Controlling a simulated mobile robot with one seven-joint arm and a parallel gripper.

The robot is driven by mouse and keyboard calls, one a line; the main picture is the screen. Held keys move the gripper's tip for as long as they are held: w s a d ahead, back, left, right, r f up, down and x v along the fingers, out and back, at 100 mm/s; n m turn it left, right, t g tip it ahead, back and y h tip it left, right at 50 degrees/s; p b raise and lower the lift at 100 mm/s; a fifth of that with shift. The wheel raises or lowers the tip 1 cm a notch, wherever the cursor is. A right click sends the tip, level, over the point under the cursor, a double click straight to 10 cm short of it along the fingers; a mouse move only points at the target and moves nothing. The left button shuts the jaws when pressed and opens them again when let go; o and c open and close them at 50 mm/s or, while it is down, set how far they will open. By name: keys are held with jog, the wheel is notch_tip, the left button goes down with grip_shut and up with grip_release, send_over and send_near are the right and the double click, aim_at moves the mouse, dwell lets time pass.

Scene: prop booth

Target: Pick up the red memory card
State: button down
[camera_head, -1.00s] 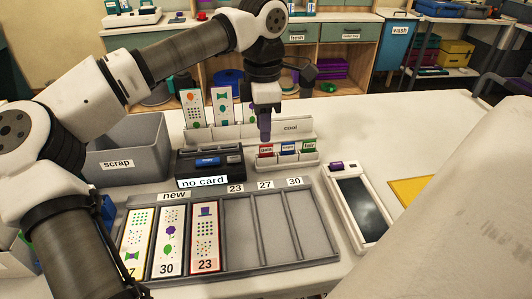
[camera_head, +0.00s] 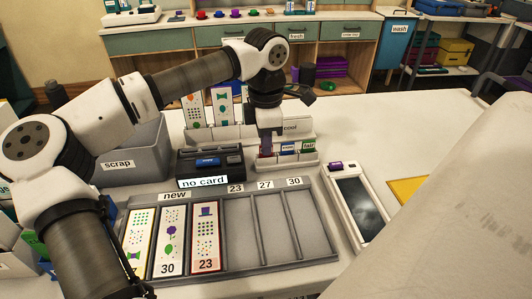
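The red memory card (camera_head: 265,155) stands at the left end of a small white card holder (camera_head: 292,163). Only a little red shows under my fingers, and its label is hidden. A blue card (camera_head: 288,147) and a green card (camera_head: 308,146) stand to its right in the same holder.
A dark device reading "no card" (camera_head: 203,182) sits just left of the holder. A grey tray (camera_head: 322,262) with tall printed cards lies in front. A white handheld with a dark screen (camera_head: 360,205) lies to the right. A grey scrap bin (camera_head: 110,175) is at left.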

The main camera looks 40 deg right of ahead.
dwell(0.4)
notch_tip(320, 180, up, 20)
jog(key=shift+p, duration=0.3)
dwell(0.4)
